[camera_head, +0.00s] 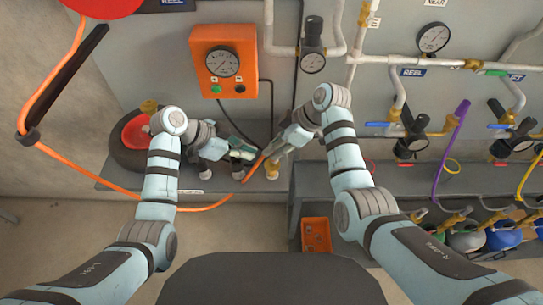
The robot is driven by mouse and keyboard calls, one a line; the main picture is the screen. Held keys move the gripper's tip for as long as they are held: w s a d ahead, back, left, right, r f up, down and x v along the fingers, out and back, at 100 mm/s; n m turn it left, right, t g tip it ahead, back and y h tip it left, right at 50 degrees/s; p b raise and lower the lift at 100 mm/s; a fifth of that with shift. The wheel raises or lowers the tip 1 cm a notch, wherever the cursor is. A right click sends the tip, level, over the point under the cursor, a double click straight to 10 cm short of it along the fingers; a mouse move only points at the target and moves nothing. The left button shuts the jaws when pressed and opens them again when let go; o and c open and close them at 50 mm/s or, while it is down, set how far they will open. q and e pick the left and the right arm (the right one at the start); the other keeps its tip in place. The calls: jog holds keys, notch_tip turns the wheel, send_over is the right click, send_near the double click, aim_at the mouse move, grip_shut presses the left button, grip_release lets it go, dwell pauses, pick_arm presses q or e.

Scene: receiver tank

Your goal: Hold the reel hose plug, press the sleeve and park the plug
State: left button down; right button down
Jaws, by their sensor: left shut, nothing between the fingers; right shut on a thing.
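The orange reel hose (190,209) comes down at the left and curves up to the shelf, where its end meets my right gripper (268,156). My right gripper is shut on the hose's plug end, which its fingers mostly hide. My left gripper (244,154) is shut and empty, just left of the right one; I cannot tell whether it touches the plug. A small brass fitting (272,173) shows just below the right gripper. The sleeve cannot be made out clearly.
An orange gauge box (225,62) hangs above the grippers. A black and red wheel-like object (127,142) sits left on the shelf. White pipes, valves and gauges (433,38) fill the right. An orange bin (316,235) is below, with bare floor at lower left.

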jog(key=shift+r, duration=0.1)
jog(key=shift+r+p, duration=2.5)
jog(key=shift+p, duration=0.35)
jog(key=shift+f, duration=0.1)
